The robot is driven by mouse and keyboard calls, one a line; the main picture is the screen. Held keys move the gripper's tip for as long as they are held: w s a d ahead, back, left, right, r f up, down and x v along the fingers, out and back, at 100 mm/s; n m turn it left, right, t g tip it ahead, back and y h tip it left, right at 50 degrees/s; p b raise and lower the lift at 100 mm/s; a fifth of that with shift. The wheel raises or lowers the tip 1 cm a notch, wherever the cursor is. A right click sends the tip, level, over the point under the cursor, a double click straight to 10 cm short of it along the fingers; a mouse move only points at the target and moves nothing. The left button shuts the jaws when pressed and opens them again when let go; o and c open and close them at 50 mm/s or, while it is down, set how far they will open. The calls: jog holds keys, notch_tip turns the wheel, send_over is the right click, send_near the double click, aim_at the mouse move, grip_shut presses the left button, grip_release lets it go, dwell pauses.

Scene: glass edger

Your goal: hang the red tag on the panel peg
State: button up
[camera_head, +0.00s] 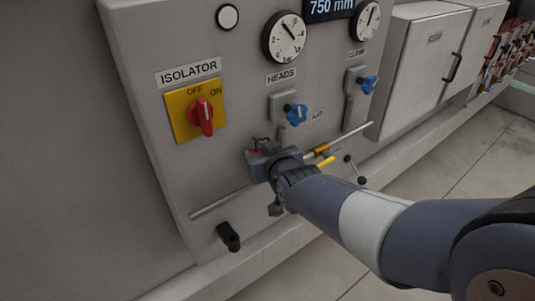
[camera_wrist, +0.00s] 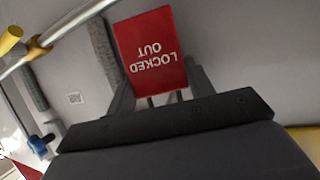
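The red tag (camera_wrist: 152,50) reads "LOCKED OUT", upside down in the wrist view. It lies between my gripper's two dark fingers and covers their tips. In the head view only a small red part of the tag (camera_head: 257,151) shows at my gripper (camera_head: 264,160), with a thin dark wire above it. My gripper appears shut on the tag, close to the grey panel, though the contact itself is hidden. A short black round-ended post (camera_head: 228,237) sticks out of the panel at lower left; I cannot tell whether it is the peg.
A metal rail (camera_head: 222,202) with a yellow fitting (camera_head: 321,149) runs across the panel by my gripper. Blue knobs (camera_head: 296,114), gauges (camera_head: 284,38) and a red isolator switch (camera_head: 201,115) sit above.

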jog(key=o, duration=0.4)
jog(key=shift+w+a, duration=0.15)
jog(key=shift+a, duration=0.05)
jog(key=shift+s+d+b, duration=0.1)
jog(key=shift+s+b, duration=0.2)
jog(key=shift+b, duration=0.05)
jog(key=shift+o, duration=0.6)
jog(key=shift+s+r, duration=0.25)
jog(key=shift+s, duration=0.1)
jog(key=p+v, duration=0.5)
jog(key=v, duration=0.4)
jog(key=shift+s+d, duration=0.3)
jog(key=shift+d, duration=0.05)
